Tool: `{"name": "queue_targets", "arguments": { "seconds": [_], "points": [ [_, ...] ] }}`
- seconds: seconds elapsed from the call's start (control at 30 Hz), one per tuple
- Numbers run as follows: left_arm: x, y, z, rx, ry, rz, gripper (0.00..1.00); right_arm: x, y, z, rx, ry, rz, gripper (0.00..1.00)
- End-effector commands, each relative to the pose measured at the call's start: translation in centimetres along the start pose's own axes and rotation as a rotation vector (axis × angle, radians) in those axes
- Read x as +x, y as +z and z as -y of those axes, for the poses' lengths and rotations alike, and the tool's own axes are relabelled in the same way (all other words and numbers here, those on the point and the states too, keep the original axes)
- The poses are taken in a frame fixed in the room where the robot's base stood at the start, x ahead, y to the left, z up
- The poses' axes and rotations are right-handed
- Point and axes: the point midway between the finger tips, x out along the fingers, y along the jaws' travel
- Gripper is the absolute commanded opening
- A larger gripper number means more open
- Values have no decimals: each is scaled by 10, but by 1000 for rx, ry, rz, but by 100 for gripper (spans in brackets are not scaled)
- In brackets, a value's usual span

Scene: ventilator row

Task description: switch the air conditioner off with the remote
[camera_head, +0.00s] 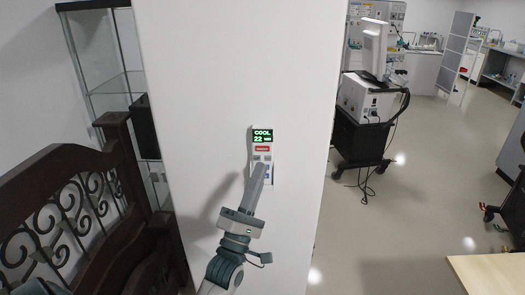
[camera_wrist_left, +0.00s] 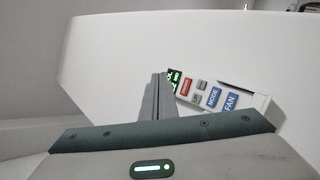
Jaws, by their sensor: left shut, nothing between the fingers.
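The remote (camera_head: 263,140) is a white upright handset on the face of a white panel. Its green display reads COOL 22, with a red button (camera_head: 262,149) below it and grey buttons under that. My left gripper (camera_head: 261,168) is shut and empty, its tips in front of the remote's lower half and hiding some buttons. In the left wrist view the remote (camera_wrist_left: 247,97) lies just right of the fingertips (camera_wrist_left: 157,80), showing the red, UP, MODE and FAN buttons. I cannot tell whether the tips touch it. The air conditioner is not seen. My right gripper is not in view.
The white panel (camera_head: 205,90) fills the middle. A dark wooden bench with scrollwork (camera_head: 60,200) and a glass cabinet (camera_head: 100,50) stand at left. A pale tabletop (camera_head: 490,275) is at lower right.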

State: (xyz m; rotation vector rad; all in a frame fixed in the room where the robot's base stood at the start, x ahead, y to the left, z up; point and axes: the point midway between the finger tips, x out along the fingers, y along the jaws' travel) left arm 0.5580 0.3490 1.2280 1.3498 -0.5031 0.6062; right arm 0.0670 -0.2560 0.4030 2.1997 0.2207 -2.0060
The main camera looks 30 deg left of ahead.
Motion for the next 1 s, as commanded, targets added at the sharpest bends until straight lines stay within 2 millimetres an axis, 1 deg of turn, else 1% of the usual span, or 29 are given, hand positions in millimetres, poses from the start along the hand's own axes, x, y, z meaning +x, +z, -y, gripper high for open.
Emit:
{"name": "queue_targets", "arguments": {
  "seconds": [0.3, 0.5, 0.67, 1.0],
  "points": [
    [26, -19, 20, 1, 0, 0, 0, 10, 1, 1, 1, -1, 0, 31],
    [37, -27, 28, 0, 0, 1, 0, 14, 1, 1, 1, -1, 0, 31],
    [42, -30, 30, -1, 0, 0, 0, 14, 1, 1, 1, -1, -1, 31],
    [42, -31, 31, -1, -1, 0, 0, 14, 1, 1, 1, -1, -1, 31]
  ]
}}
